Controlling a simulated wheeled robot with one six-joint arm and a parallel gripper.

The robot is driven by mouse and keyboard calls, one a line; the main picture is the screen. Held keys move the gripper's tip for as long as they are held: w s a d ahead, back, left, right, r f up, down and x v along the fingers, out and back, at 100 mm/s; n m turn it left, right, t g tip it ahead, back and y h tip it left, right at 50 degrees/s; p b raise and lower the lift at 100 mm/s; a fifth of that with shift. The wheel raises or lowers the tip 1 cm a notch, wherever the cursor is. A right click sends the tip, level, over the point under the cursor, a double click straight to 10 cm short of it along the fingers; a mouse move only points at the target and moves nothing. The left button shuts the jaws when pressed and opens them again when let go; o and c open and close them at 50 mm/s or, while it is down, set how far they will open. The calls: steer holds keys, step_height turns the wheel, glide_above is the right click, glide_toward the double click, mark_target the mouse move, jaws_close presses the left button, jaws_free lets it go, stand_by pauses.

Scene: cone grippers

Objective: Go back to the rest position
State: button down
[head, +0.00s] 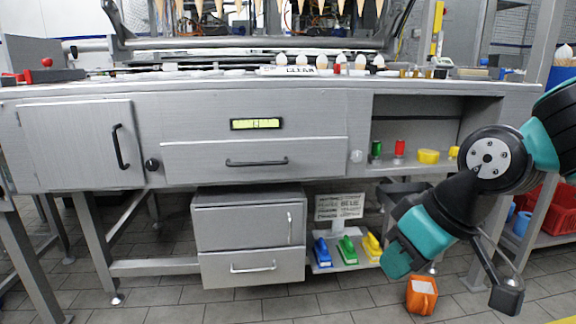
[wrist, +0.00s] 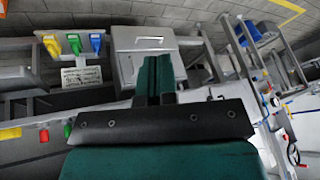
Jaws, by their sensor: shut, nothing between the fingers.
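My gripper (head: 396,260) hangs at the lower right of the head view, in front of the workbench (head: 110,95) and well below its top. In the wrist view its two dark green fingers (wrist: 156,78) lie side by side, closed, with nothing held. The wrist view looks at the bench upside down. My fingertips are apart from the bench, the drawers and the small coloured items.
A grey drawer cabinet (head: 248,225) stands under the bench. Blue (head: 322,252), green (head: 347,250) and yellow (head: 371,246) items sit on a low shelf by a sign (head: 340,207). An orange container (head: 422,296) is on the floor; a red crate (head: 560,212) is far right.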

steer(key=s+r+g+p, duration=0.2)
steer(key=s+g, duration=0.1)
steer(key=s, duration=1)
step_height(320, 180, up, 38)
steer(key=p, duration=3.7)
steer(key=shift+w+f, duration=0.2)
steer(key=shift+w, duration=0.15)
